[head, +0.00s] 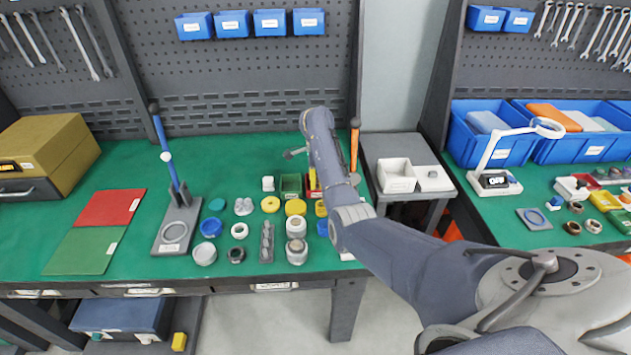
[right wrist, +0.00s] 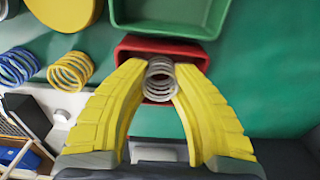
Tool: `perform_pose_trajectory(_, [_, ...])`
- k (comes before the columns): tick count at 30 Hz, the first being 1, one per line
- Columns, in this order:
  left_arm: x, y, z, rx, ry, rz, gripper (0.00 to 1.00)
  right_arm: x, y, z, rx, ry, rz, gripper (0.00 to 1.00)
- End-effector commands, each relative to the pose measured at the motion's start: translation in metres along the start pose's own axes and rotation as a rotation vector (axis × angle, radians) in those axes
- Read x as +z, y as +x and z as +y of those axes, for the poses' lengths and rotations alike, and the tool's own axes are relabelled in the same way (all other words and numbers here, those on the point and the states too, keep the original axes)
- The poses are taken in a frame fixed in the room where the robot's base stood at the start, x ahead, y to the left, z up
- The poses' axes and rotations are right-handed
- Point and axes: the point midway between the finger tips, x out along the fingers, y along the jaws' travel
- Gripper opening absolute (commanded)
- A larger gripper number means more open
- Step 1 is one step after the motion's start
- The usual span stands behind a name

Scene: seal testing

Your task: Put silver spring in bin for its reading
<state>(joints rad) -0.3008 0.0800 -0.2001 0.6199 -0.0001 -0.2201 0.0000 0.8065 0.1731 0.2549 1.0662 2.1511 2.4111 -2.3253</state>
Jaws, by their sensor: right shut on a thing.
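My right gripper (right wrist: 160,80) is shut on a silver spring (right wrist: 159,79). The yellow fingertips hold the spring's sides, with its open end facing the camera. The spring overlaps the small red bin (right wrist: 128,43); I cannot tell how far it is above or inside that bin. A green bin (right wrist: 170,30) sits beside the red one. In the head view, the green bin (head: 291,184) and red bin (head: 309,182) are on the green bench, and my right arm partly hides the red bin and the gripper. My left gripper is not in view.
A gold spring (right wrist: 70,72) and a blue spring (right wrist: 17,66) stand left of the gripper in the wrist view. Several caps, rings and cylinders, such as a yellow disc (head: 270,204), crowd the bench. A lever press (head: 173,228) stands further left.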

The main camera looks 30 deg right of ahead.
Motion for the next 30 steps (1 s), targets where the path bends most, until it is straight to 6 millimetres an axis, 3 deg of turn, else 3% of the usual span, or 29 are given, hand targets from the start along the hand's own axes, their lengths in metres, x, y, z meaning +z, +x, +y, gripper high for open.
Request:
perform_pose_trajectory(5, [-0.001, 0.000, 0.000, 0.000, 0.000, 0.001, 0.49, 0.001, 0.004, 0.000, 0.001, 0.000, -0.001, 0.00])
perform_pose_trajectory(6, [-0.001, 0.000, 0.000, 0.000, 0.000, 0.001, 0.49, 0.000, 0.004, 0.000, 0.000, 0.000, -0.001, 0.29])
perform_pose_trajectory(8, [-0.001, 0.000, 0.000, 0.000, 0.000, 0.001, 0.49, 0.000, 0.004, 0.000, 0.000, 0.000, 0.000, 0.35])
perform_pose_trajectory(20, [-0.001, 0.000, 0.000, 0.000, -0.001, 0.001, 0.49, 0.000, -0.002, 0.000, -0.001, 0.000, 0.001, 0.35])
perform_pose_trajectory(30, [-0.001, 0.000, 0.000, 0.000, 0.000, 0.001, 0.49, -0.001, -0.050, -0.001, -0.004, 0.002, 0.003, 0.35])
